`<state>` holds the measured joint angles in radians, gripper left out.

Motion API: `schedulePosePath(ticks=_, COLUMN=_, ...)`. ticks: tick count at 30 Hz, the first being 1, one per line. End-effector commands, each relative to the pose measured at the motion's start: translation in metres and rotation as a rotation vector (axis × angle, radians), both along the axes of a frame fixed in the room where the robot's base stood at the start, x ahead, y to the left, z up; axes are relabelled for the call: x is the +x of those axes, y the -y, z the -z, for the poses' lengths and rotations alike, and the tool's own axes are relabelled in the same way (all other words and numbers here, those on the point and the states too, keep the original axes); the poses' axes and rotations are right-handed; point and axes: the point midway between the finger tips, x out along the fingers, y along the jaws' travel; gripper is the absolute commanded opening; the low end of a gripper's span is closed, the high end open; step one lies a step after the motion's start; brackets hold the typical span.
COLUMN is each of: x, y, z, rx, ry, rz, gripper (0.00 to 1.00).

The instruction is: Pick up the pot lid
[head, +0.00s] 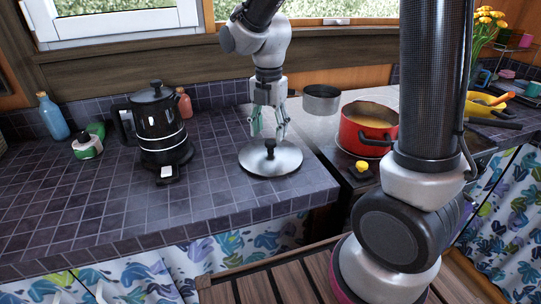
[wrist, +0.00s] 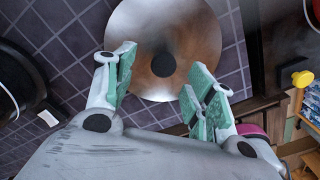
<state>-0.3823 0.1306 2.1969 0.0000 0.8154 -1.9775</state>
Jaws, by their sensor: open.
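The pot lid (head: 281,163) is a round silver metal disc with a dark knob (head: 270,146) at its centre. It lies on the dark tiled counter near its right end. My gripper (head: 269,130) is above the lid, pointing down, with its fingers apart and empty. In the wrist view the lid (wrist: 190,30) lies beyond the open fingertips (wrist: 160,82). The knob (wrist: 163,64) shows between the two green-padded fingers, near the tips. Whether the fingers touch the knob I cannot tell.
A black kettle (head: 158,130) stands left of the lid. A red pot (head: 366,128) sits on the stove to the right, with a grey pan (head: 321,98) behind. A yellow stove knob (head: 361,166) is near the stove's front. The counter (head: 225,200) in front of the lid is clear.

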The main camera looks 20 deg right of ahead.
Motion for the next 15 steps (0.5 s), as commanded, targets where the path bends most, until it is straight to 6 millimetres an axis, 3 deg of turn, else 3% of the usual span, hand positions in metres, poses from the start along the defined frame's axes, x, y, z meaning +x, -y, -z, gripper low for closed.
schedulePosePath(ticks=8, x=-0.003, y=0.004, z=0.042, rx=-0.001, ry=-0.003, rz=0.002, gripper=0.55)
schedulePosePath(ticks=15, x=-0.003, y=0.003, z=0.047, rx=0.0, ry=0.001, rz=0.003, gripper=0.55)
